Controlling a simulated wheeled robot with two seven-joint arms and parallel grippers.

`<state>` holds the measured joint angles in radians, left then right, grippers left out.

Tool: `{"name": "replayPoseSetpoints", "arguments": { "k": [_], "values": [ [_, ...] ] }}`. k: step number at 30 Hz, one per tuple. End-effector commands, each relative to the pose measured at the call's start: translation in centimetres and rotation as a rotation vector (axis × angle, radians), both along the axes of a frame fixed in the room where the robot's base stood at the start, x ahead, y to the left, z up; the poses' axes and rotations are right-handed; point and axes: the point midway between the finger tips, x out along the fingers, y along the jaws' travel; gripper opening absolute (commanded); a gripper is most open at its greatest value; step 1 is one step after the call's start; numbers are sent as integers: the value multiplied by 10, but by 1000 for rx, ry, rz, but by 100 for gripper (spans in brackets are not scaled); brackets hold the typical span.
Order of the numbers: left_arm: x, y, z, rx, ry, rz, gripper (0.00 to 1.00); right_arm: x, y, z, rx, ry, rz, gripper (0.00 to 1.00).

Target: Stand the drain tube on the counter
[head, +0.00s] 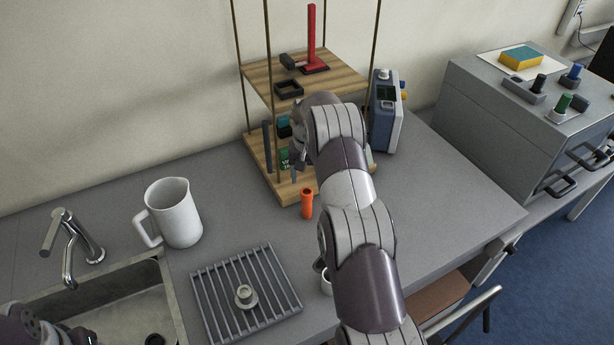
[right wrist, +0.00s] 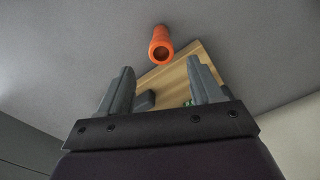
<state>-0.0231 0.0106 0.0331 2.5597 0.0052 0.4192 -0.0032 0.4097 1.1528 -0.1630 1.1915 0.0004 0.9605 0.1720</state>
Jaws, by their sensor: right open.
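The orange drain tube (head: 307,203) stands upright on the grey counter (head: 425,185), just in front of the wooden shelf. In the right wrist view the tube (right wrist: 161,45) shows its open end, beyond the fingertips and roughly midway between them. My right gripper (head: 295,172) is open and empty, above and a little behind the tube, apart from it. Its two fingers show in the right wrist view (right wrist: 160,68) with a clear gap. My left gripper is out of view; only part of my left arm shows at the bottom left.
A wooden shelf (head: 258,150) with a red stand (head: 312,45) rises close behind the tube. A blue-grey device (head: 386,115) stands right of it. A white jug (head: 175,213), a slatted rack (head: 215,295) and a sink (head: 120,300) lie left. Counter right of my arm is clear.

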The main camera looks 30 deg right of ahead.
Motion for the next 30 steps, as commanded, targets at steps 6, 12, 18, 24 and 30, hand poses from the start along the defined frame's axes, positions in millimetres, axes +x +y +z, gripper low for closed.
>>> {"name": "replayPoseSetpoints", "arguments": {
  "k": [6, 12, 18, 24, 30],
  "values": [
    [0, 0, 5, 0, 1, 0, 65, -26, 70, 56, -11, -29, 148, 65],
    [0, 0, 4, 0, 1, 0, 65, -152, 183, 109, -27, -86, 439, 65],
    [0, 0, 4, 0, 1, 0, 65, -248, 219, 112, -32, -117, 591, 65],
    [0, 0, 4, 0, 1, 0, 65, -259, 221, 111, -32, -117, 606, 65],
    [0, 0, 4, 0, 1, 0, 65, -258, 220, 111, -32, -117, 604, 65]
  ]
}}
